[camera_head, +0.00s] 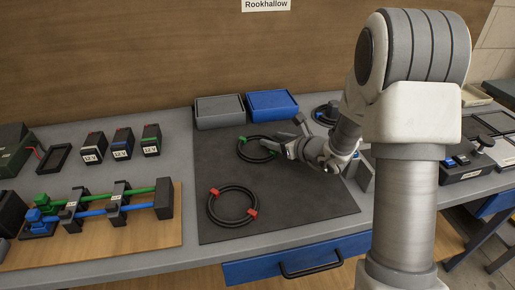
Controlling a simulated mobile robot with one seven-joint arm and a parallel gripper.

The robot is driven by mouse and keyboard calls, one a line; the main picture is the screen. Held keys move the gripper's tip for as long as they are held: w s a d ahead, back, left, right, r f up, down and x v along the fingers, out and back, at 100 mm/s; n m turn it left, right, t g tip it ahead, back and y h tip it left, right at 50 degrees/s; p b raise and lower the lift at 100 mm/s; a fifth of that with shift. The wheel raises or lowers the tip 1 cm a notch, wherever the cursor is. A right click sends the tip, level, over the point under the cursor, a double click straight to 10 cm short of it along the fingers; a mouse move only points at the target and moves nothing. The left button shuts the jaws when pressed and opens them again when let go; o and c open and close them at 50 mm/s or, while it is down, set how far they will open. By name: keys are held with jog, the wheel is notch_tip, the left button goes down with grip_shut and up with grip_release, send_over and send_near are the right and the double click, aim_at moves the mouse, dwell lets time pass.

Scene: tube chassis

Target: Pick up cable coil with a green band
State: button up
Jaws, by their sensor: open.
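The cable coil with a green band (244,155) is a black ring lying on the dark mat (310,218), near the mat's back edge. A green band shows on its left side, and a small green patch shows near my gripper. My gripper (285,145) is open at the coil's right side, with its fingers over or beside the ring. I cannot tell whether the ring is between the fingers. Part of the coil's right side is hidden by my gripper. A second black coil with red bands (211,208) lies nearer the front of the mat.
A grey bin (219,111) and a blue bin (272,105) stand behind the mat. Several 12 V blocks (122,144) and a wooden board with green and blue tubes (145,238) are on the left. A device (468,168) stands on the right. The mat's front right is clear.

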grip_shut()
dwell(0.3)
dwell(0.3)
